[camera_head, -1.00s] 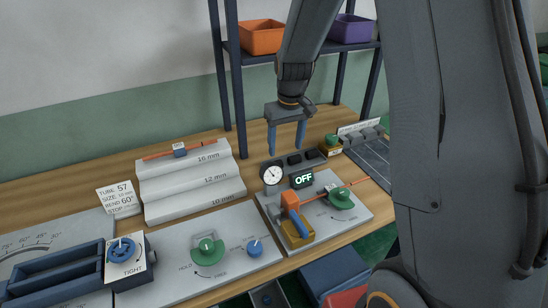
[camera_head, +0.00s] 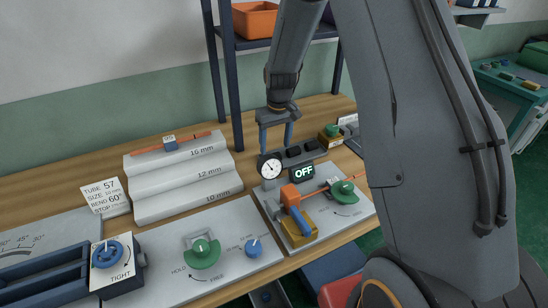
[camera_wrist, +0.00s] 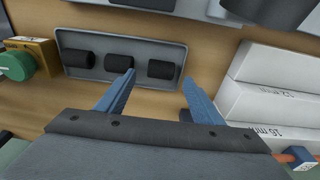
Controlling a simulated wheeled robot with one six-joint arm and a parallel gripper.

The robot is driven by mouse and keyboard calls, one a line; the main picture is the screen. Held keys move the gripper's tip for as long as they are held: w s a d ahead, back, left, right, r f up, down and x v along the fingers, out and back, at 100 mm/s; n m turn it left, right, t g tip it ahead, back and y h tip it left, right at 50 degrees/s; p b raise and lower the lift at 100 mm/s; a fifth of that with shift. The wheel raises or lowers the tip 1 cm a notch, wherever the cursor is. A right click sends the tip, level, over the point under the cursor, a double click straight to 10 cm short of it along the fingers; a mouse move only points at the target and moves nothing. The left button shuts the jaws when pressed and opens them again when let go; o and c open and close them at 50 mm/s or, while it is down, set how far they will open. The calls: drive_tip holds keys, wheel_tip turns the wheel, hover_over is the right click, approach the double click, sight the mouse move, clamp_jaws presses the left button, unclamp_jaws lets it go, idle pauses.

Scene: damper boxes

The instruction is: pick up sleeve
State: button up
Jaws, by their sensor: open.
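Several dark cylinders that look like sleeves lie in a shallow grey tray (camera_wrist: 185,48) in the wrist view: a left sleeve (camera_wrist: 78,59), a middle sleeve (camera_wrist: 119,62) and a right sleeve (camera_wrist: 161,69). In the head view the tray's dark sleeves (camera_head: 311,145) sit behind the OFF display. My gripper (camera_wrist: 158,78) is open and empty, its blue fingers pointing down. In the wrist picture the right sleeve appears between the fingertips; whether they are above or beside it I cannot tell. In the head view my gripper (camera_head: 276,143) is just left of the tray, behind the gauge.
The round gauge (camera_head: 270,167) and OFF display (camera_head: 303,172) stand in front of the tray. A white stepped block (camera_head: 180,180) is to the left. A yellow box with a green knob (camera_head: 331,135) is to the right. Dark shelf posts (camera_head: 232,90) rise behind.

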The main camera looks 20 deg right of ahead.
drive_tip(key=shift+w+a+f+p, duration=0.15)
drive_tip(key=shift+f+p, duration=0.25)
drive_tip(key=shift+f, duration=0.65)
drive_tip(key=shift+w+d+f+p, duration=0.1)
drive_tip(key=shift+f+p, duration=0.3)
drive_tip(key=shift+f, duration=0.6)
drive_tip(key=c, duration=0.8)
